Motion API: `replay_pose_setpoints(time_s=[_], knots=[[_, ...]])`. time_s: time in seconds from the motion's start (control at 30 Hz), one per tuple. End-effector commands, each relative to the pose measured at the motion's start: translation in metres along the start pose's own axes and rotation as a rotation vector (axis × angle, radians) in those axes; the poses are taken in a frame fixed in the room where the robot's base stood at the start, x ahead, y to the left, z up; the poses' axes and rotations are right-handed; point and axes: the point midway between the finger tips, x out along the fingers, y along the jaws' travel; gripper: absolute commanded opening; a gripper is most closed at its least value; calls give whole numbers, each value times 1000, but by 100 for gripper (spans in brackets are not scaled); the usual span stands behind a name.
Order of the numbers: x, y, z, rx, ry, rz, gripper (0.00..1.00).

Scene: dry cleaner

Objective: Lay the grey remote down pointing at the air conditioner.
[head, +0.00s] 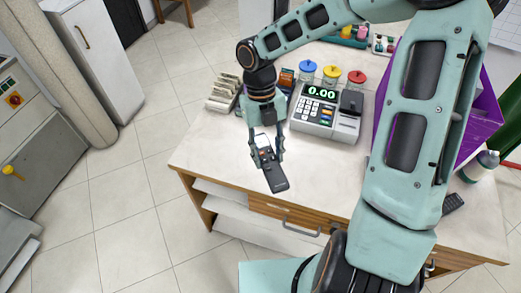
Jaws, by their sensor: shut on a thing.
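My gripper (268,160) is shut on a dark grey remote (277,181) over the front left part of the counter (330,182). The remote's lower end points down and slightly right in the picture, toward the counter's front edge. Its upper part lies between the fingers. I cannot tell whether it touches the counter. Another dark handset or remote (453,203) lies at the counter's right, beyond my arm. I cannot make out an air conditioner in this view.
A cash register (325,112) stands behind the gripper, with jars with coloured lids (331,73) behind it. A card rack (222,92) is at the back left. A purple box (485,115) and a bottle (480,165) are at the right. Counter space right of the remote is clear.

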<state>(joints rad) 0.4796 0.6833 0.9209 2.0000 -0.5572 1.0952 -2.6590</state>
Motion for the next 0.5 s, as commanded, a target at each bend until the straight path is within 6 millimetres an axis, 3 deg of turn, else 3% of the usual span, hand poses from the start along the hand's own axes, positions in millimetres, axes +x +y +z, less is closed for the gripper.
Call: replay_pose_setpoints(time_s=[0.27,0.5], knots=[[8,-9,67,2,0,3,3],[35,-14,108,3,2,3,3]])
